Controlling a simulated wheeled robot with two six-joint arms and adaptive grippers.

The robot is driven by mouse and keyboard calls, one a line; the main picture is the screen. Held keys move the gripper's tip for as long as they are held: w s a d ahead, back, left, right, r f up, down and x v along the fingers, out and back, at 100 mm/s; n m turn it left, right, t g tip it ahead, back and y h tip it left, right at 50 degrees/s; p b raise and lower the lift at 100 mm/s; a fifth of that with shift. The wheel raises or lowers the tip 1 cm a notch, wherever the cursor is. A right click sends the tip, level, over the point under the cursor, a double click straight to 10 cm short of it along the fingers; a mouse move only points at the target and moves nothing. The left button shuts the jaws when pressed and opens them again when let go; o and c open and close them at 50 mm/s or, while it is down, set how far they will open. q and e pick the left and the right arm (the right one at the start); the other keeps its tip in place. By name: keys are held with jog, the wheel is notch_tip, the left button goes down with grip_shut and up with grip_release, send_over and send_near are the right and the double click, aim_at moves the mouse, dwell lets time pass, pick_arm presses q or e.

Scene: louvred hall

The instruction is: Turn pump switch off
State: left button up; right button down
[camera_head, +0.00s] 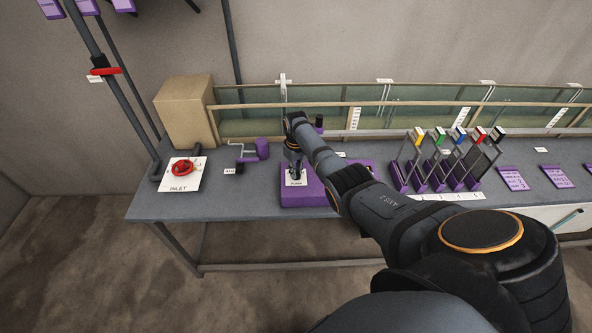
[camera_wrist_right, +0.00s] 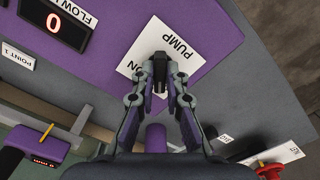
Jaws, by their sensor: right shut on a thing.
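The pump switch is a black lever (camera_wrist_right: 159,62) on a white plate (camera_wrist_right: 178,32) marked "PUMP". The plate sits on a purple box (camera_head: 302,198) on the bench. My right gripper (camera_head: 294,168) reaches down onto the box from above. In the right wrist view the right gripper (camera_wrist_right: 160,80) has its fingertips closed around the black lever. The fingers hide part of the lever and plate, so I cannot tell its exact setting. My left gripper does not show.
A red valve wheel (camera_head: 183,168) on the "INLET" plate and a purple crank device (camera_head: 250,151) stand to the left. Several slotted frames in purple holders (camera_head: 436,177) stand to the right. A flow display (camera_wrist_right: 54,22) reads 0. A glass-fronted channel (camera_head: 400,95) runs behind.

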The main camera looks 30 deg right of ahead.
jog(key=shift+n, duration=0.6)
jog(key=c, duration=1.4)
grip_release()
jog(key=shift+r, duration=0.1)
notch_tip(320, 180, up, 12)
jog(key=shift+f, duration=0.1)
